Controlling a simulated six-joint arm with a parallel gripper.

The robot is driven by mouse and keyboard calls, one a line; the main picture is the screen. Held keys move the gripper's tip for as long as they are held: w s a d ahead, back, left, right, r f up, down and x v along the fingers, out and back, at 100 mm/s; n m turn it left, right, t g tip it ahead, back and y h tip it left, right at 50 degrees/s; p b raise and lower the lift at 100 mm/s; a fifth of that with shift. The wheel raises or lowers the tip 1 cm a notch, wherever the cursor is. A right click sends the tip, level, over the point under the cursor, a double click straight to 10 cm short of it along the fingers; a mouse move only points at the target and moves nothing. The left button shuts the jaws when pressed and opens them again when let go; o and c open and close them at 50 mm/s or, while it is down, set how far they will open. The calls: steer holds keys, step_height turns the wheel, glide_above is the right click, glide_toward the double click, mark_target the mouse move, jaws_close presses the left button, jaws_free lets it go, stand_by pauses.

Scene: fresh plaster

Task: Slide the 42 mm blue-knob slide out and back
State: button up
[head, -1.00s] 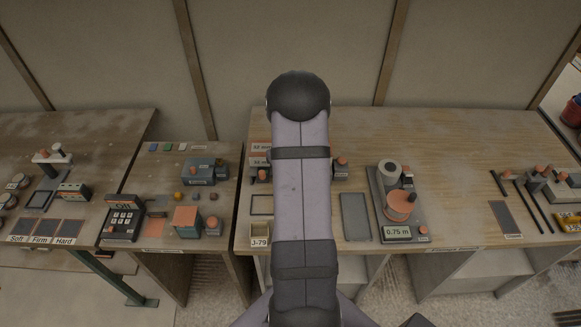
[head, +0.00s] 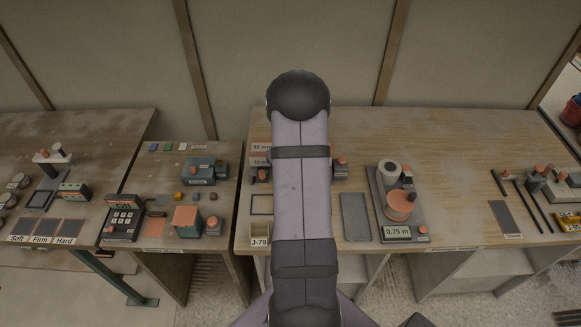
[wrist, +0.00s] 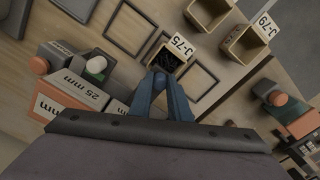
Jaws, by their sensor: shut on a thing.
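My gripper (wrist: 158,74) is in the wrist view, its two blue-grey fingers converging at the tips. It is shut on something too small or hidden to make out. The tips overlap the near side of the open box marked J-75 (wrist: 182,42); I cannot tell their height above it. I cannot make out a 42 mm label or a blue knob. In the head view my arm hides my gripper.
A box marked J-79 (wrist: 243,42) stands right of J-75 and also shows in the head view (head: 260,231). Empty frames lie around J-75. A reel device (head: 401,205) reading 0.75 m stands right of my arm. The bench's back right is clear.

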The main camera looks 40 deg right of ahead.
steer(key=shift+w+d, duration=1.2)
steer(key=shift+d, duration=0.05)
steer(key=o, duration=0.8)
steer(key=shift+r+p, duration=3.05)
steer(key=shift+r, duration=1)
